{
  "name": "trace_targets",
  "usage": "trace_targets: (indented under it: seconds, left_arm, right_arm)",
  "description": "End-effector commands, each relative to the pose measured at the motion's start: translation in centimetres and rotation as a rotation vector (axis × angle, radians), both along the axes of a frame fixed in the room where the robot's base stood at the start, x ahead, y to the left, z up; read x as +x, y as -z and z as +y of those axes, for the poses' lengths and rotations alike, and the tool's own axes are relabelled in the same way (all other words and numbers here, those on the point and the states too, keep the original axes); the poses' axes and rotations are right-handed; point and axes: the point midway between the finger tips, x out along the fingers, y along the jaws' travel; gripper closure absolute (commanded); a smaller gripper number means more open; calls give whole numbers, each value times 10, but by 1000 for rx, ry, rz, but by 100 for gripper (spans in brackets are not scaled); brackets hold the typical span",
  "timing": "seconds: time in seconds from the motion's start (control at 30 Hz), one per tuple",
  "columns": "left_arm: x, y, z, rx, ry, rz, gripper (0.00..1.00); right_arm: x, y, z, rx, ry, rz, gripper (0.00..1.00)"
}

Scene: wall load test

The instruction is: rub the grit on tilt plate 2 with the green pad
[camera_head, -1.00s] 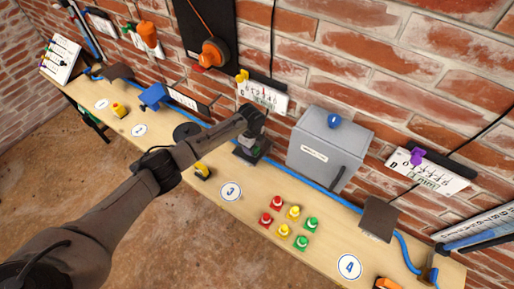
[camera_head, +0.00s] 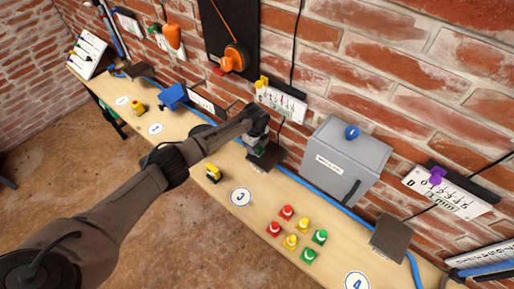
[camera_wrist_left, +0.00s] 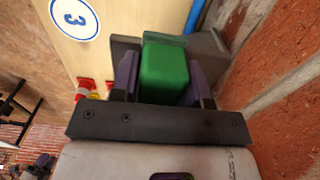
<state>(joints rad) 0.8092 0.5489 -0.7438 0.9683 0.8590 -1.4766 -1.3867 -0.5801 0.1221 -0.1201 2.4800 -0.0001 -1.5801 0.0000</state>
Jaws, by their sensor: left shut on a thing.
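My left gripper (camera_head: 258,146) is shut on the green pad (camera_wrist_left: 165,70), which stands between its two fingers in the left wrist view. The gripper points down at a dark tilt plate (camera_head: 272,158) near the disc marked 3 (camera_head: 240,197). The plate also shows behind the pad in the left wrist view (camera_wrist_left: 206,44). I cannot tell whether the pad touches it. No number shows on the plate, and grit cannot be made out. Another dark plate (camera_head: 390,240) lies near disc 4 (camera_head: 357,282). My right gripper is not in view.
A grey box (camera_head: 346,160) stands right of the gripper against the brick wall. Several red, yellow and green buttons (camera_head: 297,234) sit in front. A blue hose (camera_head: 312,188) runs along the bench's back. A yellow item (camera_head: 213,173) sits left of disc 3.

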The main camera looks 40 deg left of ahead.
Motion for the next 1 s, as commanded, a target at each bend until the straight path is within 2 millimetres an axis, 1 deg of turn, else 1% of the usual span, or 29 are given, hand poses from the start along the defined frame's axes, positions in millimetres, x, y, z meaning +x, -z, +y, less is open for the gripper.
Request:
trace_targets:
  seconds: [0.03,0.1,0.2,0.37,0.73,1.0]
  left_arm:
    - [3,3,0,-1,0,-2,77]
    - [6,4,0,0,-1,-2,77]
    - [8,3,-1,0,-1,-2,77]
    - [8,1,-7,-1,1,0,77]
    - [8,1,-37,-2,2,1,77]
    - [7,2,-46,-2,1,1,77]
  right_arm:
    - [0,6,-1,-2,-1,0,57]
    - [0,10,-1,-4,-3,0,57]
    - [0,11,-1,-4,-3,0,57]
    - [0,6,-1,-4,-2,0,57]
    - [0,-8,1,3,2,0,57]
    - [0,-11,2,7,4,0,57]
